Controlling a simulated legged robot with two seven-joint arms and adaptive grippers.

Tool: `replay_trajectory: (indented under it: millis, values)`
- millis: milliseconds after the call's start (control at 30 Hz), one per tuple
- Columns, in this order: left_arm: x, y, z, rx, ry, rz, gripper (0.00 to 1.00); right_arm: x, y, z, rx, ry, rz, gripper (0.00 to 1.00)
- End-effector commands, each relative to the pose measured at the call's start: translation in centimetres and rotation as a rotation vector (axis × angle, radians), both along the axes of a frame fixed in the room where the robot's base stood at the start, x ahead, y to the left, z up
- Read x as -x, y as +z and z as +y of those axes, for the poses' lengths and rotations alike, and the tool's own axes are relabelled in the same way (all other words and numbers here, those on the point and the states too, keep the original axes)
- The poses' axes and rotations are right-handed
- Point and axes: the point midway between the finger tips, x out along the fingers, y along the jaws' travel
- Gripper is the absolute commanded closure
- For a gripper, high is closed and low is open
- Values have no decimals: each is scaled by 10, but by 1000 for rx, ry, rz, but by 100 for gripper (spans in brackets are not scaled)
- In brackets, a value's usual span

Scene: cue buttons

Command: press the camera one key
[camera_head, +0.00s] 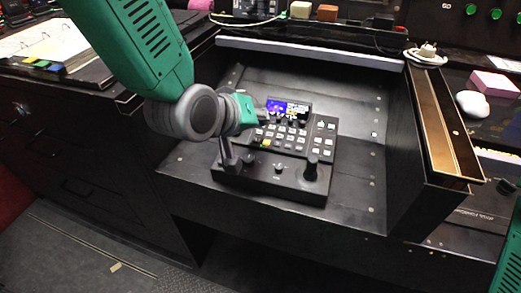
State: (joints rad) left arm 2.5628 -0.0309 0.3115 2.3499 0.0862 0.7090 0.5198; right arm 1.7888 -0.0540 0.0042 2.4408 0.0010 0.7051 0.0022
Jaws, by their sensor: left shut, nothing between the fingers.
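A black control panel (290,178) sits in the recessed dark console, with rows of pale keys, a small lit blue screen (290,107) and an upright black knob (311,168) at its front right. The camera one key cannot be singled out, as the key labels are too small to read. My left gripper (262,116) is shut and empty at the upper left of the panel, close to the screen and the left-hand keys. It hides part of the panel's left side. I cannot tell whether it touches a key. My right gripper is out of view.
The recess has a raised light back edge (310,54) and a tall right side wall with a brass-coloured strip (436,122). A pink block (495,84) and a white rounded object (472,104) lie at the right. The recess floor right of the panel is clear.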

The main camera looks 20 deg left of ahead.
Motion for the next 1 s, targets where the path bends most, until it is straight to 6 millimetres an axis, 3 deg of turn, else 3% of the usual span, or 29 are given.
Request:
replay_trajectory:
  millis: [33,233,1000]
  values:
    - [-1,-13,1,2,2,2,100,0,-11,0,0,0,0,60]
    - [-4,-28,4,5,1,1,100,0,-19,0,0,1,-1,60]
    - [-4,-29,3,3,1,0,100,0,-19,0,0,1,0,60]
